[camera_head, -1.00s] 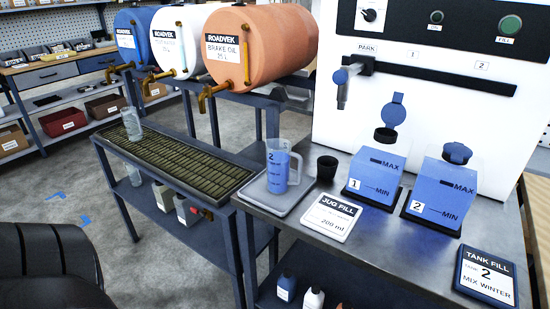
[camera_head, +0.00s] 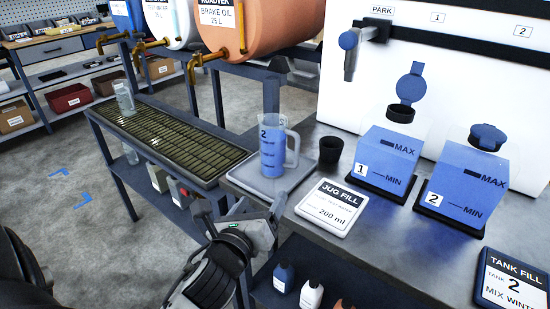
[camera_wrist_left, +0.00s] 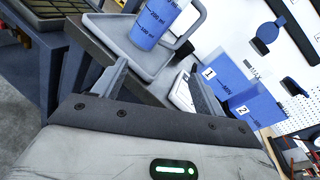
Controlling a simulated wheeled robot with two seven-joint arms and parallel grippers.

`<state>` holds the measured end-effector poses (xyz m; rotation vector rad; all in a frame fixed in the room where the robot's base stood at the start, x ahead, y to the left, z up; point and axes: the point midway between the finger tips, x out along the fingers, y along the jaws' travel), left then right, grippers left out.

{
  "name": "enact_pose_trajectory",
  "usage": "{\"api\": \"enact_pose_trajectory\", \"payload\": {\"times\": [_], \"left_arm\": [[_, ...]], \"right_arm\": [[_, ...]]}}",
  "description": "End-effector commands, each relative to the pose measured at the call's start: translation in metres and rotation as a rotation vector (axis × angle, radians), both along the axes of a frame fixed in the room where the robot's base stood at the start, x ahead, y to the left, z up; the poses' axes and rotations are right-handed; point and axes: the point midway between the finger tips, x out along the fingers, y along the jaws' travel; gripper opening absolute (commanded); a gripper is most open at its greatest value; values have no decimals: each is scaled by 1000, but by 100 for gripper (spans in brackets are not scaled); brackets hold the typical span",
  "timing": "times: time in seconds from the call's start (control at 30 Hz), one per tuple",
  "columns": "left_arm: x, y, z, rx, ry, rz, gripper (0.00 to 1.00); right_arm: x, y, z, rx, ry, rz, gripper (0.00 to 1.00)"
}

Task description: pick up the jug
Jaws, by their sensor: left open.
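The jug (camera_head: 272,150) is a clear measuring jug marked 2, blue inside, with its handle on the right. It stands upright on a grey tray (camera_head: 244,176) at the left end of the metal bench. In the left wrist view the jug (camera_wrist_left: 155,22) shows ahead, with its top cut off by the frame. My left gripper (camera_head: 258,212) is open and empty, in front of and below the jug by the bench's front edge. In the wrist view its two fingers (camera_wrist_left: 155,84) are apart, and the jug is beyond them, untouched. My right gripper is not in view.
A black cup (camera_head: 331,150) and the JUG FILL sign (camera_head: 333,206) are right of the jug. Blue tanks 1 (camera_head: 384,158) and 2 (camera_head: 465,188) stand further right. A drip grate (camera_head: 170,135) lies left, below the drum taps. Bottles (camera_head: 311,294) sit beneath the bench.

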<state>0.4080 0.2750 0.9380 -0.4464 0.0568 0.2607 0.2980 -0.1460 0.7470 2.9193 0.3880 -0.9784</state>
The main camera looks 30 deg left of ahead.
Motion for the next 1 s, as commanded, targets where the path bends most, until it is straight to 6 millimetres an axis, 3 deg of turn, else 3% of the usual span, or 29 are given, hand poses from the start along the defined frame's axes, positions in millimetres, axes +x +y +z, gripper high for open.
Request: {"api": "enact_pose_trajectory", "payload": {"times": [0.1,0.23,0.37,0.7,1.0], "left_arm": [[2,13,20,274,-1,28,72],[4,19,33,423,8,47,72],[19,26,37,455,10,52,72],[86,47,36,449,12,51,72],[109,55,34,449,14,50,72]], "right_arm": [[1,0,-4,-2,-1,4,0],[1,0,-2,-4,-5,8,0],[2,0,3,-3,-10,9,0],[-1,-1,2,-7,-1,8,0],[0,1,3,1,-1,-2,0]]}}
